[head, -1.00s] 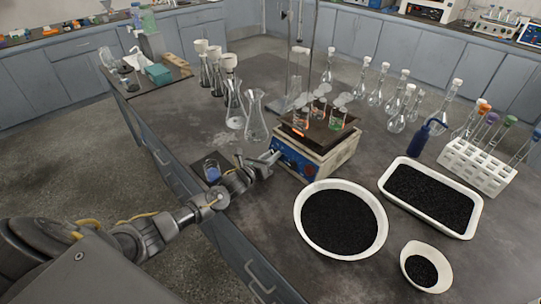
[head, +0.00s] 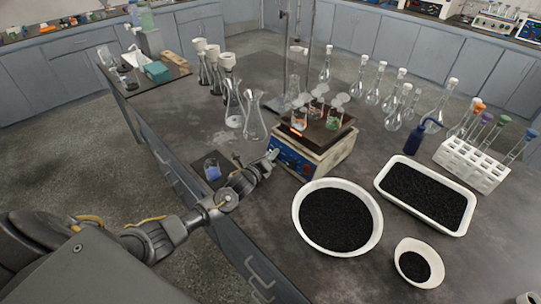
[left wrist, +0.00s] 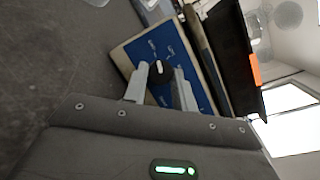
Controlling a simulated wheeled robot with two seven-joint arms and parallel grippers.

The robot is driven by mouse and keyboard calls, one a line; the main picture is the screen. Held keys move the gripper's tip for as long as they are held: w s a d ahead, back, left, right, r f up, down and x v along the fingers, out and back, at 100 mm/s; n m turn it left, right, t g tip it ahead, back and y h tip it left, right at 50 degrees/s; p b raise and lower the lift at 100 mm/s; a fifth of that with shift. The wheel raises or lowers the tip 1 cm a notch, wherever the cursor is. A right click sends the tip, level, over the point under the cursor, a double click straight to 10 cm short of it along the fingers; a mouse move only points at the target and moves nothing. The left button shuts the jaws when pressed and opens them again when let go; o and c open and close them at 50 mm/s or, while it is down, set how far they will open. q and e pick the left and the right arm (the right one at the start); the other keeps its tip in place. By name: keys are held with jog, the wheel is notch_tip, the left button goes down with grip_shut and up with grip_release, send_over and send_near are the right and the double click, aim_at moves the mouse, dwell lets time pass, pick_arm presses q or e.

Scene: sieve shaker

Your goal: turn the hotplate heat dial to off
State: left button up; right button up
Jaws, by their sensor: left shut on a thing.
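The hotplate (head: 322,160) stands on the bench with a blue front panel (head: 294,163) and a dark top plate carrying several small beakers. In the left wrist view its blue panel (left wrist: 160,48) has white markings and a black heat dial (left wrist: 160,72) with a pale pointer line. My left gripper (head: 272,156) is at the panel's left end. In the left wrist view its two pale fingers (left wrist: 160,82) lie on either side of the dial, shut on it. The dial is hidden by the gripper in the head view. My right gripper is not in view.
An orange-red glow (head: 297,131) shows at the top plate's edge. Conical flasks (head: 254,118) stand left of the hotplate. A round bowl of black grains (head: 338,217) is close in front. A blue item on a dark pad (head: 212,170) lies beside my left forearm.

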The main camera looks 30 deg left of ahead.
pick_arm(q)
jog(key=o, duration=1)
jog(key=shift+s, duration=0.1)
jog(key=s, duration=0.3)
jog(key=s+b, duration=0.1)
jog(key=s, duration=0.5)
jog(key=shift+s+a+r, duration=0.2)
jog(key=shift+a+r, duration=0.15)
jog(key=shift+a, duration=0.05)
jog(key=shift+s+r, duration=0.15)
jog(key=shift+s, duration=0.45)
